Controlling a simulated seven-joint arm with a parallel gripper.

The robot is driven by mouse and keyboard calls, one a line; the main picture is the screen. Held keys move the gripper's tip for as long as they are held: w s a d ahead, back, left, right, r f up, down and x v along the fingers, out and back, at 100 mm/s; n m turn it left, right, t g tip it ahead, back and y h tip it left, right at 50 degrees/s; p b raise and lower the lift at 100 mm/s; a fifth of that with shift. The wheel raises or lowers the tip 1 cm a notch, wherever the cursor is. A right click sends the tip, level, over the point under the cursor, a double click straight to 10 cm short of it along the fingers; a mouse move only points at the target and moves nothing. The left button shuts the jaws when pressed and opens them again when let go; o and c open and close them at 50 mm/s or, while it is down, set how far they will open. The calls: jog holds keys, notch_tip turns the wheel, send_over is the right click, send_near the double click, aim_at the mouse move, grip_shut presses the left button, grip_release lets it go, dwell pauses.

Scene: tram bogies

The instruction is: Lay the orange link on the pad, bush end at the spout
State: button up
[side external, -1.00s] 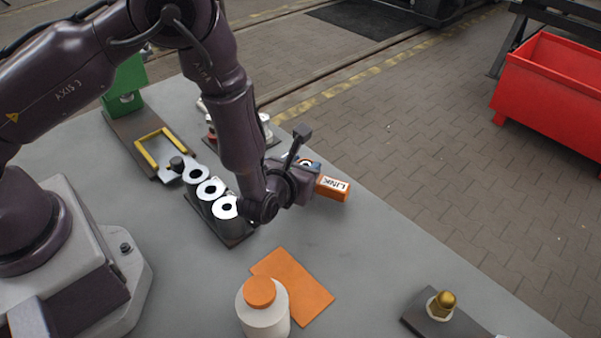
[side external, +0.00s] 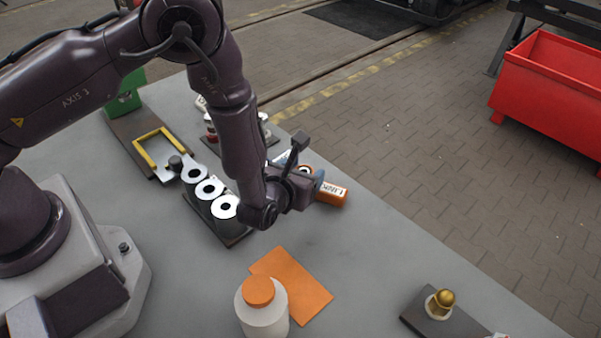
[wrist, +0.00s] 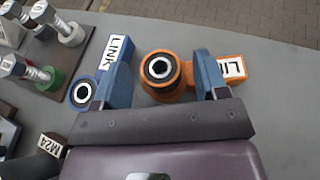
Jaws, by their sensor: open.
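The orange link (wrist: 162,72) lies on the table in the wrist view, with its round bush end between my fingers and its labelled body running right, past the right finger. In the side view the link (side external: 333,195) shows beyond my gripper (side external: 313,188), its bush end partly hidden. My gripper (wrist: 163,75) is open, one blue finger on each side of the bush end. I cannot tell whether a finger touches the link. The orange pad (side external: 298,287) lies flat and bare. A white bottle (side external: 262,318) with an orange cap stands at its near-left edge; no spout is clearly visible.
A blue link (wrist: 84,92) lies close left of my left finger. A rack of ringed cylinders (side external: 209,189) stands left of my gripper. A dark plate with a brass domed part (side external: 441,303) is at the front right. Table between pad and plate is clear.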

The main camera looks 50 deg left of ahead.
jog(key=v, duration=1.2)
jog(key=s+a+r+n+g+y, duration=0.3)
jog(key=a+r+n+g+y, duration=0.4)
jog(key=a+r+n, duration=0.7)
jog(key=s+r+n+h, duration=1)
jog(key=r+n+h, duration=0.1)
jog(key=n, duration=0.6)
jog(key=shift+d+r+h, duration=0.3)
jog(key=shift+d+r, duration=0.15)
jog(key=shift+r, duration=0.2)
jog(key=shift+o, duration=0.4)
jog(key=shift+s+d+r+n, duration=0.2)
jog(key=shift+r+n, duration=0.1)
